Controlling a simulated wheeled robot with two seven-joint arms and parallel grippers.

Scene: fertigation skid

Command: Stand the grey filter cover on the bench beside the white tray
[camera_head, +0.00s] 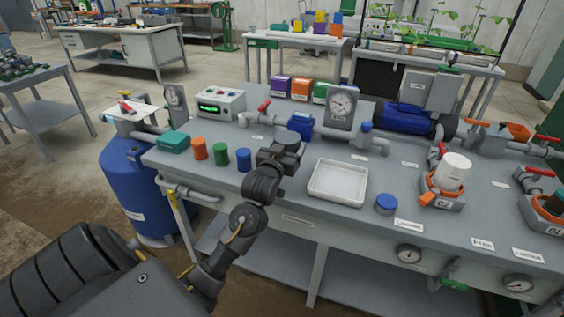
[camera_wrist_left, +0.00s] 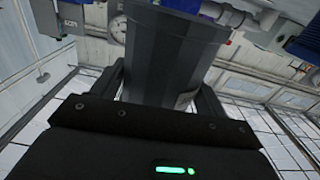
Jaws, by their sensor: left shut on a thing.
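My left gripper (camera_head: 278,157) is over the bench (camera_head: 400,230), left of the white tray (camera_head: 334,203). It is shut on the grey filter cover (camera_wrist_left: 172,55), a dark grey cup-like cylinder that fills the middle of the left wrist view between the two fingers (camera_wrist_left: 162,90). In the head view the cover (camera_head: 287,138) is only partly visible past the gripper. I cannot tell whether it touches the bench. The white tray is shallow, rectangular and looks empty. My right gripper is out of view.
Orange (camera_head: 200,148), green (camera_head: 221,154) and blue (camera_head: 243,159) cylinders stand left of my gripper. A blue cap (camera_head: 386,203) lies right of the tray. A grey gauge block (camera_head: 341,107) and pipes stand behind. Bench surface is bare around the tray's front and left.

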